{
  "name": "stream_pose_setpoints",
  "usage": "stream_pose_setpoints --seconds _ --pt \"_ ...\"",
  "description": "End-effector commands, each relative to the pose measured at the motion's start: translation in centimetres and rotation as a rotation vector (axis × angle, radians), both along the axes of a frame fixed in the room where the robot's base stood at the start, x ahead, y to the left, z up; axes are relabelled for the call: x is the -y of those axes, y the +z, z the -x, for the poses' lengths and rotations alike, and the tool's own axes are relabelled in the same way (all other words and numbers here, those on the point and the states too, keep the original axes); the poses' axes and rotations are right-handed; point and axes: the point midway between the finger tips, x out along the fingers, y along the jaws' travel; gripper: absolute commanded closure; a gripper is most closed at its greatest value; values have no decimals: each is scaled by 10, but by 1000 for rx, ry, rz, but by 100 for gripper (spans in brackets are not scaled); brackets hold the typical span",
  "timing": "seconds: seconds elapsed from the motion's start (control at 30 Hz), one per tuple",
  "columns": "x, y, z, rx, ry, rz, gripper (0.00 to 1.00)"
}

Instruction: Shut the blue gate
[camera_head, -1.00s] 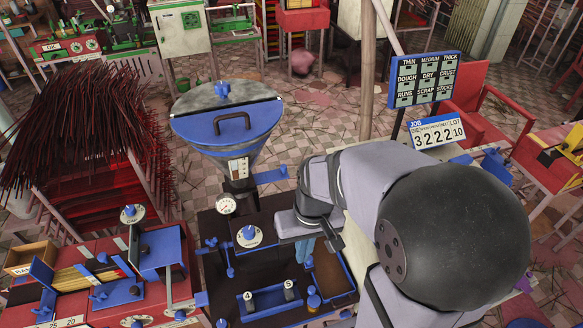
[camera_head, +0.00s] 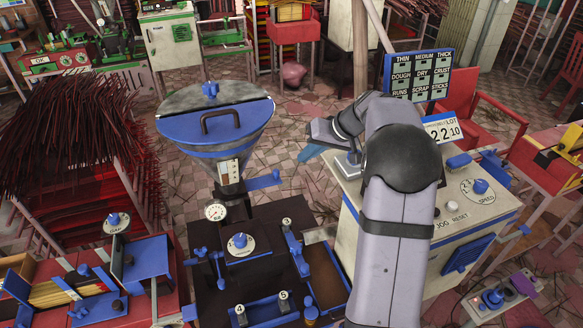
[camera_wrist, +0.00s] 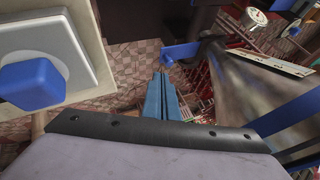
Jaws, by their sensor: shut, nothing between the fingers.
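The hopper (camera_head: 216,122) is a metal cone with a blue-rimmed lid. A blue gate plate (camera_head: 263,181) sticks out to the right from its narrow throat, with a small upturned end. In the wrist view the gate plate (camera_wrist: 181,52) shows just beyond my fingertips, its far end running into the throat. My gripper (camera_head: 309,153), with light-blue fingers, is shut and empty, up and to the right of the plate's outer end. In the wrist view my gripper (camera_wrist: 160,80) appears close to the plate but apart from it; the exact depth is unclear.
A pale control cabinet (camera_head: 355,186) with knobs stands to the right, close to my gripper. The dark extruder bench (camera_head: 205,285) lies below the hopper, with a gauge (camera_head: 215,211) beside the throat. Tiled floor shows between hopper and cabinet.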

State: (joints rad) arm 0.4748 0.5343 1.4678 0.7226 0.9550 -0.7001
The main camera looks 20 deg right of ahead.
Motion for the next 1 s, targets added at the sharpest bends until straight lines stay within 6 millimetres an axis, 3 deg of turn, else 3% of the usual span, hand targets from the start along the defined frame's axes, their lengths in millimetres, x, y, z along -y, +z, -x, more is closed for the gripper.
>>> stream_pose_setpoints --seconds 0.27,0.7,1.0 --pt "-9 -15 -10 -4 1 -2 100" --pt "-31 -65 -40 -4 1 -1 100" --pt "-37 -78 -48 -1 0 0 100"
